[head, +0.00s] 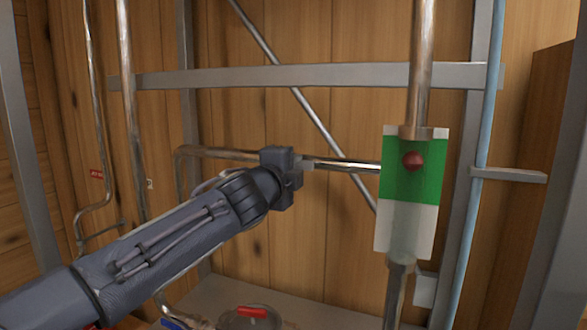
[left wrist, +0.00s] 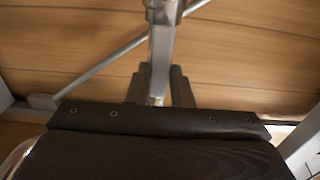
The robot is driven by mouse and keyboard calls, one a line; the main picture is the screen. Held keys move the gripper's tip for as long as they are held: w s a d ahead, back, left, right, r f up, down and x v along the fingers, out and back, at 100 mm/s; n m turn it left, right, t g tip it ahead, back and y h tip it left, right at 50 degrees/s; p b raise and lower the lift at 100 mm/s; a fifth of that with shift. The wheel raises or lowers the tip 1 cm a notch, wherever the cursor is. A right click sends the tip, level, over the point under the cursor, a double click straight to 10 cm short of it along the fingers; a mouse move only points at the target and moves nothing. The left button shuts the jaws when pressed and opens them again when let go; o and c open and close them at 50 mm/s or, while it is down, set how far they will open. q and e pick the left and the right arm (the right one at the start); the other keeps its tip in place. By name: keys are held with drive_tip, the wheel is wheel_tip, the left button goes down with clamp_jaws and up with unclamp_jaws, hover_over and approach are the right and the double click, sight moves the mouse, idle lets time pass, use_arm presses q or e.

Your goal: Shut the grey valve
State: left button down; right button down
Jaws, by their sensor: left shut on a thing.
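My left gripper (head: 297,170) reaches in from the left and is at the horizontal metal pipe (head: 345,165), left of the sight glass. It is shut on a light grey bar, which looks like the grey valve's handle (left wrist: 160,60). In the left wrist view the bar runs up between the two dark fingers (left wrist: 159,88) towards a shiny metal pipe. The gripper hides most of the valve in the head view, so its body and exact handle angle cannot be made out. My right gripper is not in view.
A sight glass with a red ball (head: 413,160) stands before a green and white plate (head: 432,185) on the right. A red handle (head: 252,312) and a blue handle (head: 172,324) show low down. A grey frame bar (head: 330,75) crosses behind, before a wooden wall.

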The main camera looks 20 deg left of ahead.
use_arm(q)
drive_tip(key=a+r+n+b, duration=0.1)
drive_tip(key=a+r+n, duration=0.6)
drive_tip(key=n, duration=1.1)
drive_tip(key=shift+s+a, duration=0.2)
drive_tip(key=shift+a, duration=0.05)
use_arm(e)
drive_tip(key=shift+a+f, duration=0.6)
use_arm(q)
drive_tip(key=shift+r, duration=0.1)
drive_tip(key=c, duration=1.3)
unclamp_jaws()
